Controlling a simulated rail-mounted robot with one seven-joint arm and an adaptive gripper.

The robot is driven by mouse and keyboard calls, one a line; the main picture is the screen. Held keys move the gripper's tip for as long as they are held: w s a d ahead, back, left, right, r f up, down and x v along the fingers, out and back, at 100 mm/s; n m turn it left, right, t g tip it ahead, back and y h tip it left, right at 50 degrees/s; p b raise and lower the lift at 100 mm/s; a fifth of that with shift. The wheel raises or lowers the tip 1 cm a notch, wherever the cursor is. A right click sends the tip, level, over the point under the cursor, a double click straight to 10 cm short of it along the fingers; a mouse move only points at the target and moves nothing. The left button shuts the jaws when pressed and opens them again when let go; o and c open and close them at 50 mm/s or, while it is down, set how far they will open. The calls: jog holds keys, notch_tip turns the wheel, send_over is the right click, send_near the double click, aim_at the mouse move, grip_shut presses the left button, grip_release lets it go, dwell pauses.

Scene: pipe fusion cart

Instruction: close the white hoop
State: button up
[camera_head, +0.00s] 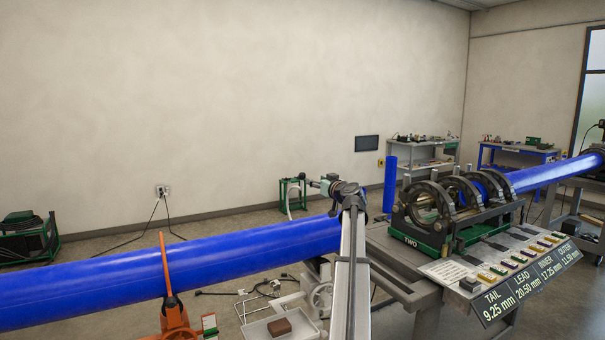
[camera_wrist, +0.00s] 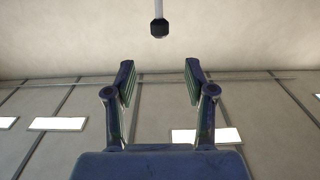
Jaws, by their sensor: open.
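I cannot clearly make out a white hoop in either view. A small white curved piece (camera_head: 289,200) shows at the green stand by the back wall in the head view, but I cannot tell whether it is the hoop. My gripper (camera_wrist: 159,75) is open and empty in the wrist view, its two fingers apart with a view of the ceiling beyond. In the head view my gripper cannot be clearly told apart from the dark, cluttered parts near the blue pipe's end.
A thick blue pipe (camera_head: 90,279) crosses the left, with an orange hoop (camera_head: 165,262) on it. The fusion cart (camera_head: 425,242) with dark ring clamps (camera_head: 428,204) stands right. A tray (camera_head: 258,329) holds a brown block (camera_head: 279,327). The back wall area is open.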

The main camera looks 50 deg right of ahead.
aim_at(304, 175)
jog(key=p+x, duration=0.3)
jog(key=x, duration=0.9)
jog(key=shift+w, duration=0.15)
grip_shut()
